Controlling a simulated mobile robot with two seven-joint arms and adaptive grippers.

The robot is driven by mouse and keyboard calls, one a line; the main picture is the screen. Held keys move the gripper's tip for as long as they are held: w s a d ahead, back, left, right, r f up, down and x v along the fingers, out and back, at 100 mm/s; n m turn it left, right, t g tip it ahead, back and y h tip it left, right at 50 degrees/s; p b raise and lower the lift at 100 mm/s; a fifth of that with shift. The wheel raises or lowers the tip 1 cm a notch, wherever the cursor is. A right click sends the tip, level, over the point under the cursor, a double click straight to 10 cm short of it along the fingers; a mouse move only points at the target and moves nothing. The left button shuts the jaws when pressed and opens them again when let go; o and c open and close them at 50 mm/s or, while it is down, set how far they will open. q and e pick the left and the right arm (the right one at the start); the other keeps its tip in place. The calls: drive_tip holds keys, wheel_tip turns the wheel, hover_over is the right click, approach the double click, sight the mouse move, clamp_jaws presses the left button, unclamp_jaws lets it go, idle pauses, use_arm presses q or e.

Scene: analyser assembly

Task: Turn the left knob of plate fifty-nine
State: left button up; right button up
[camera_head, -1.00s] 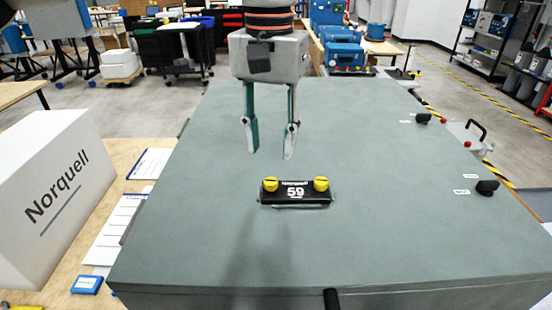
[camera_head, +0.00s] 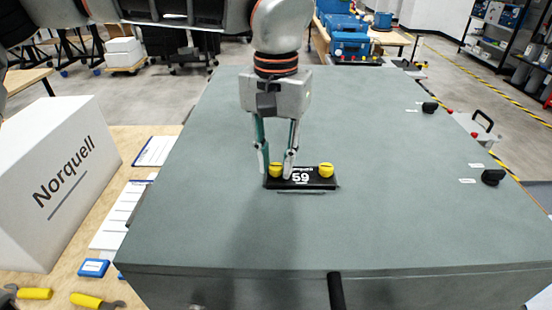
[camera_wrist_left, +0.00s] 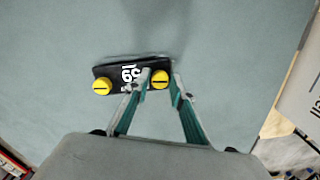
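Plate fifty-nine (camera_head: 316,183) is a small black plate with a white 59, lying on the grey-green top. It has two yellow knobs. The left knob (camera_head: 275,170) is at its left end and the right knob (camera_head: 326,170) at its right end. My left gripper (camera_head: 277,174) points down with its fingertips on either side of the left knob. In the left wrist view the plate (camera_wrist_left: 115,69) appears turned round, and the left knob (camera_wrist_left: 160,80) sits between the open fingertips (camera_wrist_left: 161,75), with narrow gaps beside it. My right gripper is not in view.
The grey-green top (camera_head: 380,220) is clear around the plate. Black knobs (camera_head: 493,177) with small labels are at its right side. A white Norquell box (camera_head: 60,185), papers and yellow-handled tools (camera_head: 95,300) lie on the left bench. A black handle (camera_head: 336,290) is at the front edge.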

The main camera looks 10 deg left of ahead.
use_arm(q)
clamp_jaws()
drive_tip(key=shift+n, duration=0.3)
